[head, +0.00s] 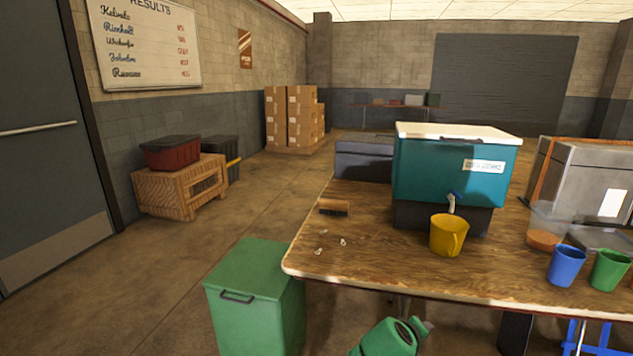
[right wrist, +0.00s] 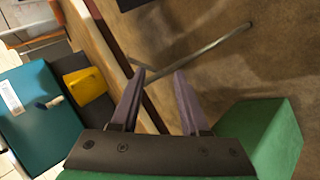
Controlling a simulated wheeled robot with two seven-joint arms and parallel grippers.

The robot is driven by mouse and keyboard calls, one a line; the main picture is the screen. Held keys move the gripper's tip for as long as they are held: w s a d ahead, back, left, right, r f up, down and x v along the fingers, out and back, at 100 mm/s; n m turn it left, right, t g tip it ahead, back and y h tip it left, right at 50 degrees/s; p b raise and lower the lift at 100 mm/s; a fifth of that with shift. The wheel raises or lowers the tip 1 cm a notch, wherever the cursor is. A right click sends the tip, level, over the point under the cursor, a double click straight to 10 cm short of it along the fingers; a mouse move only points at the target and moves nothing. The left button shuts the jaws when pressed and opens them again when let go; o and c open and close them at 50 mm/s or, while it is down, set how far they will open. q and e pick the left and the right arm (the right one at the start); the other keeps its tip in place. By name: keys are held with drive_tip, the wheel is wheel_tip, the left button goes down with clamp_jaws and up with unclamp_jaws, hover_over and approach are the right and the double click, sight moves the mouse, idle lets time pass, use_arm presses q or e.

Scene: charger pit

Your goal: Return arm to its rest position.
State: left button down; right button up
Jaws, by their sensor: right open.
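My right gripper (right wrist: 160,73) shows in the right wrist view with its two dark fingers apart and nothing between them. It points past the front edge of the wooden table (right wrist: 92,38), with the brown floor beyond and below the fingertips. In the head view a green rounded link at the bottom, low in front of the table, looks like part of my right arm; its fingers cannot be made out there. My left arm and left gripper are not in view.
A green bin (head: 258,310) stands left of the table (head: 370,262); it also shows in the right wrist view (right wrist: 255,135). On the table are a teal cooler (head: 450,170), a yellow mug (head: 446,238), a brush (head: 334,207), blue (head: 566,268) and green cups (head: 609,270).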

drive_tip(key=s+f+m+g+y, duration=0.2)
drive_tip(key=s+f+y, duration=0.2)
drive_tip(key=s+f, duration=0.65)
drive_tip(key=s+r+m+g+y, duration=0.15)
drive_tip(key=s+y, duration=0.25)
drive_tip(key=s, duration=1)
wheel_tip(320, 180, down, 24)
drive_tip(key=s+g, duration=0.2)
drive_tip(key=s+d+f, duration=0.2)
drive_tip(key=s+f, duration=1.1)
drive_tip(key=s, duration=0.2)
wheel_tip(320, 180, up, 13)
drive_tip(key=s+p, duration=0.1)
drive_tip(key=p, duration=1.2)
drive_tip(key=shift+s+d+f+g+h, duration=0.2)
drive_tip(key=shift+s+d+g+h, duration=0.1)
drive_tip(key=shift+d+g, duration=0.15)
